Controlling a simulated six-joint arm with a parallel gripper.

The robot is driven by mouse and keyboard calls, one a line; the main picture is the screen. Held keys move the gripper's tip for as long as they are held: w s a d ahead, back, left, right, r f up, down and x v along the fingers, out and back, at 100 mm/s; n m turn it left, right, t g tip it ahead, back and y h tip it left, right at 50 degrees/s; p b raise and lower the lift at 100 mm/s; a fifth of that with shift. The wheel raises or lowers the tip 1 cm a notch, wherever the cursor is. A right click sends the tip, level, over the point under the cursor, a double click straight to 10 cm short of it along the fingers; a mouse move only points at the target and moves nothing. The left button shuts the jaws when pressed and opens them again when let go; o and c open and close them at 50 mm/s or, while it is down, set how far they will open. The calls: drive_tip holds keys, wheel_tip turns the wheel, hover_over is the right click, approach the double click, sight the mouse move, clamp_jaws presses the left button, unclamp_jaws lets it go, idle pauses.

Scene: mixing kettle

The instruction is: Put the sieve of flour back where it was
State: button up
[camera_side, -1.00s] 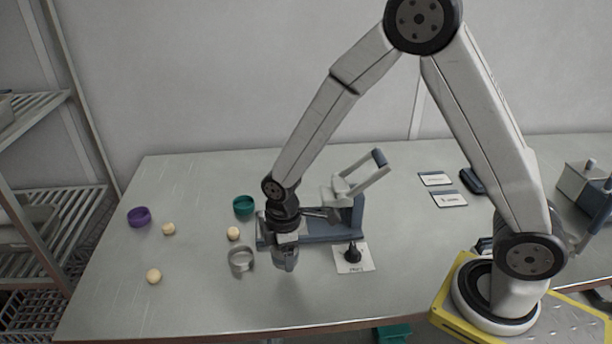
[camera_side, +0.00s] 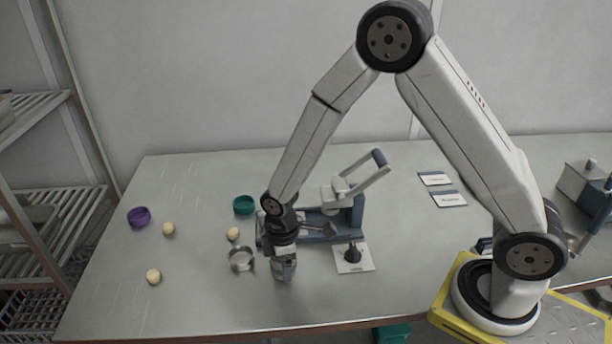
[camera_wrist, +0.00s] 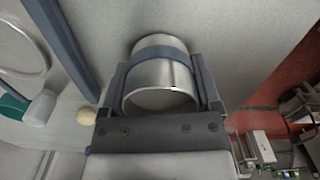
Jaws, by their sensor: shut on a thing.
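My gripper (camera_side: 284,258) points down over the front middle of the table, between a metal ring (camera_side: 241,260) on its left and a white card with a dark knob-like piece on its right. It is shut on a shiny metal cylinder, which I take to be the sieve (camera_wrist: 160,75); the fingers clasp its two sides. In the side view the sieve (camera_side: 287,273) is low, close to the tabletop; I cannot tell whether it touches. Its open rim faces the wrist camera. I cannot make out any flour.
A blue-based lever press (camera_side: 352,210) stands behind my gripper. The white card (camera_side: 354,265) lies to the right. A teal ring (camera_side: 244,205), a purple ring (camera_side: 139,217) and cream balls (camera_side: 153,277) are to the left. The front-left table (camera_side: 200,305) is clear.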

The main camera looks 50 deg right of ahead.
drive_tip(key=shift+f, duration=0.1)
drive_tip(key=o, duration=1.1)
drive_tip(key=shift+o, duration=0.2)
drive_tip(key=shift+r, duration=6.15)
drive_tip(key=shift+s+d+m, duration=0.3)
drive_tip(key=shift+d+m, duration=0.05)
drive_tip(key=shift+m, duration=0.05)
drive_tip(key=s+d+m+t, duration=0.2)
drive_tip(key=s+d+m, duration=0.5)
drive_tip(key=s+m, duration=0.2)
drive_tip(key=shift+d+m+t, duration=0.25)
drive_tip(key=shift+m+t, duration=0.05)
drive_tip(key=shift+m, duration=0.2)
